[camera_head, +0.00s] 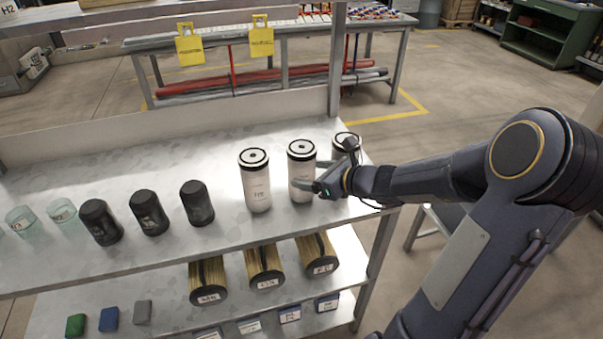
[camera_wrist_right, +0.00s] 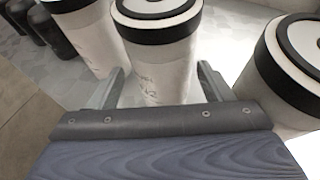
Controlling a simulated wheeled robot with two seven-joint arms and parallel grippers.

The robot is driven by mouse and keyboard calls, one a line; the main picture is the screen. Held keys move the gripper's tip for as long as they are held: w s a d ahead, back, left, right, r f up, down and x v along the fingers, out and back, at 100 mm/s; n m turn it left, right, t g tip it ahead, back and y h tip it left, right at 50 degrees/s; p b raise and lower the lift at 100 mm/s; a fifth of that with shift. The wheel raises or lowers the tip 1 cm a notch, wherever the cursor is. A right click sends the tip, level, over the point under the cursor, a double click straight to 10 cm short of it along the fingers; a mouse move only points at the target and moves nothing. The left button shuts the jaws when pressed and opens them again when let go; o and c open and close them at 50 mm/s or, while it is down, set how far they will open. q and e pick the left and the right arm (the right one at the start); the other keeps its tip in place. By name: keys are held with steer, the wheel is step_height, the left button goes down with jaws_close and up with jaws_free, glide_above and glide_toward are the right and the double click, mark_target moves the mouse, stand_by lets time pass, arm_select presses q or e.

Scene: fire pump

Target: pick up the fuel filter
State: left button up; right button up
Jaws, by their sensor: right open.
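Three white cylinders with black-ringed tops stand upright on the upper shelf; I take them for the fuel filters, but their labels are too small to read. They are the left one (camera_head: 256,188), the middle one (camera_head: 301,168) and the right one (camera_head: 346,141), partly hidden by my arm. My right gripper (camera_head: 312,186) is open at the middle cylinder. In the right wrist view the fingers of the right gripper (camera_wrist_right: 163,88) are on either side of the middle cylinder (camera_wrist_right: 160,60); contact is not clear. My left gripper is out of view.
Several black canisters (camera_head: 148,212) and clear jars (camera_head: 62,213) stand left on the upper shelf (camera_head: 130,175). Pleated yellow cylinders (camera_head: 265,266) and small boxes (camera_head: 290,315) lie below. In the right wrist view the right cylinder (camera_wrist_right: 262,88) is close beside the right finger.

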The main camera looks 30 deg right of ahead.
steer(key=x, duration=0.4)
steer(key=shift+w+d, duration=0.1)
steer(key=shift+r, duration=0.1)
steer(key=c, duration=1.1)
